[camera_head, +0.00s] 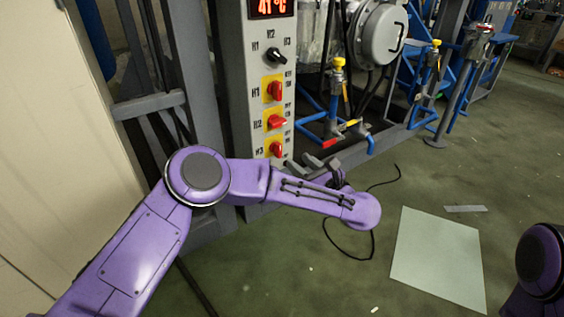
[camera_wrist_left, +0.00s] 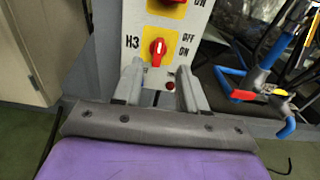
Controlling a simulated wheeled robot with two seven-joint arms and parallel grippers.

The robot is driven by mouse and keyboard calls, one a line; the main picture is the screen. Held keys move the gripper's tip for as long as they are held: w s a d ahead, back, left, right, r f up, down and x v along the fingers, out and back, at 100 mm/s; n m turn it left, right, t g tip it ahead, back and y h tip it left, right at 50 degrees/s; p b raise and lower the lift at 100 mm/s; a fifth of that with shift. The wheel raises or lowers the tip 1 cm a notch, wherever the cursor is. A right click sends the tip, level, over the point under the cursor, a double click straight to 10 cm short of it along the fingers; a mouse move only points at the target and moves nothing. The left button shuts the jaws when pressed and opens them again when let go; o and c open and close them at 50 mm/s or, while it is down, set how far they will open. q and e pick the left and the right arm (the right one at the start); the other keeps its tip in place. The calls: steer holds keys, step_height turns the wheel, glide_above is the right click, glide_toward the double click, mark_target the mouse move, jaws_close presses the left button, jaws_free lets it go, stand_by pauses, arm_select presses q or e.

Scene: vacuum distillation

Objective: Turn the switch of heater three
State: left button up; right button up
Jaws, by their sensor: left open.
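The heater three switch (camera_head: 275,149), a red knob on a yellow plate labelled H3, is the lowest on the grey control panel (camera_head: 238,75). In the left wrist view the H3 knob (camera_wrist_left: 158,48) shows just beyond and between my left fingertips, with OFF and ON printed to its right. Its handle points roughly up and down there. My left gripper (camera_wrist_left: 158,75) is open, and its fingers appear apart from the knob. In the head view my left gripper (camera_head: 312,162) is partly hidden by my own arm, near the panel's lower end. My right gripper is not in view.
The H1 switch (camera_head: 274,89) and H2 switch (camera_head: 277,121) sit above H3. A black selector knob (camera_head: 276,56) and a 41 °C display (camera_head: 270,7) are higher. Blue pipes with a yellow-topped valve (camera_head: 338,75) stand right of the panel. A pale sheet (camera_head: 438,257) lies on the floor.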

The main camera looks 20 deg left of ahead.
mark_target(280, 147)
arm_select(q)
steer(key=b+x, duration=0.1)
steer(key=x, duration=0.2)
steer(key=b+x, duration=0.1)
steer(key=x, duration=0.2)
steer(key=shift+a+f, duration=0.15)
steer(key=shift+f, duration=0.1)
steer(key=shift+b+x, duration=0.6)
steer(key=shift+x, duration=0.6)
steer(key=shift+w+a+r, duration=0.25)
steer(key=shift+w+a, duration=0.05)
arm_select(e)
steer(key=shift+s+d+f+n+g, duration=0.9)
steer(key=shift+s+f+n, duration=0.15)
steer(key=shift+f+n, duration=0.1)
arm_select(q)
jaws_close()
